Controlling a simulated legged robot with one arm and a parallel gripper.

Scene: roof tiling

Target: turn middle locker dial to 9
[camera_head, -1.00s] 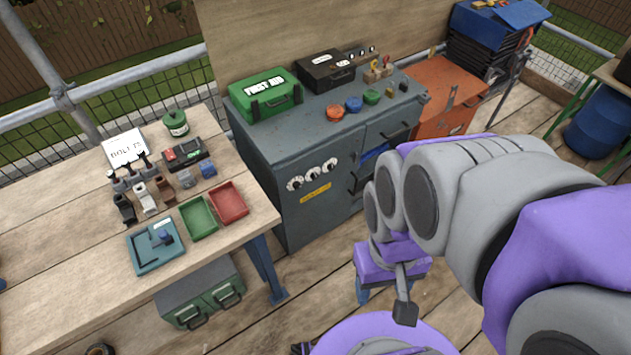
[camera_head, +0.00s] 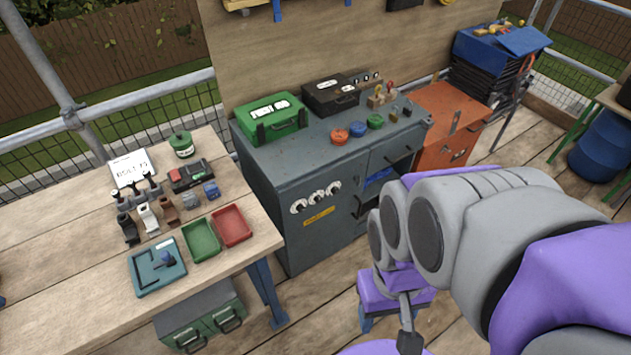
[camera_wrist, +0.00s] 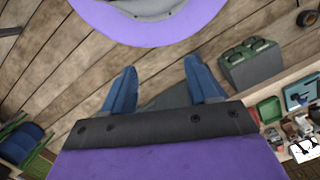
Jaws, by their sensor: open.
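The grey locker (camera_head: 290,235) stands against the wooden back panel in the head view. Its front face carries three white dials with dark centres in a row, above a yellow label (camera_head: 319,215). The middle dial (camera_head: 317,196) sits between the left dial (camera_head: 298,206) and the right dial (camera_head: 333,187). The digits are too small to read. In the wrist view my gripper (camera_wrist: 162,88) is open, its two blue fingers wide apart with nothing between them. It points down over the plank floor, to the right of and apart from the dials. The dials do not show in the wrist view.
A green first aid box (camera_head: 272,118) and a black case (camera_head: 331,95) stand on the locker. A wooden workbench (camera_head: 60,255) with trays is at left. An orange cabinet (camera_head: 448,125) stands at right. Floor before the locker is partly clear.

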